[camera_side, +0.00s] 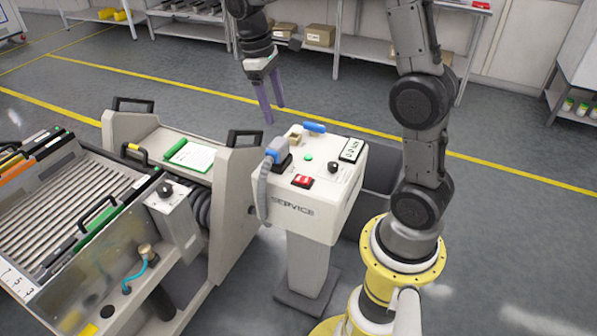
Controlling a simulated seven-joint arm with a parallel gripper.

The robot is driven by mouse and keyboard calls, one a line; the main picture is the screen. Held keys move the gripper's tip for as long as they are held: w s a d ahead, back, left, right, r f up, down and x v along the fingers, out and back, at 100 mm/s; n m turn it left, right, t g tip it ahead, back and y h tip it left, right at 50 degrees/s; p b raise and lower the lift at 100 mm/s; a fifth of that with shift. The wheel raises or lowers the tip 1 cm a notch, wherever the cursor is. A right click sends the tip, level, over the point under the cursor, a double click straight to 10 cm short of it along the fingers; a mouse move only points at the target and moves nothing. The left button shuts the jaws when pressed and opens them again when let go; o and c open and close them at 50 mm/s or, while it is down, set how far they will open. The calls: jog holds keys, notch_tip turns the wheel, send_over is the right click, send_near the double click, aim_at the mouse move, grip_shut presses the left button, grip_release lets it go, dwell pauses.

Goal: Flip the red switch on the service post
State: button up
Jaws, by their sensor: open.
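The service post (292,206) is a white box on a pedestal, marked SERVICE on its front. The red switch (302,181) is on the front part of its sloped top, near the left-front side. My gripper (273,116) has two purple fingers pointing down. It is open and empty, in the air above and behind the post's back left corner, apart from the switch. Nothing hides the switch, but its position is too small to tell.
A feeder trolley (232,200) stands close on the left.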

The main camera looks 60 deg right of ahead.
jog(key=w+d+f+g, duration=0.2)
jog(key=d+f, duration=0.2)
jog(key=f, duration=0.5)
jog(key=m, duration=0.1)
send_near(302, 178)
jog(key=shift+g+y, duration=0.3)
jog(key=shift+y, duration=0.1)
jog(key=x, duration=0.7)
jog(key=shift+w+d+f, duration=0.1)
jog(key=shift+d+f, duration=0.15)
jog(key=shift+f, duration=0.15)
grip_shut()
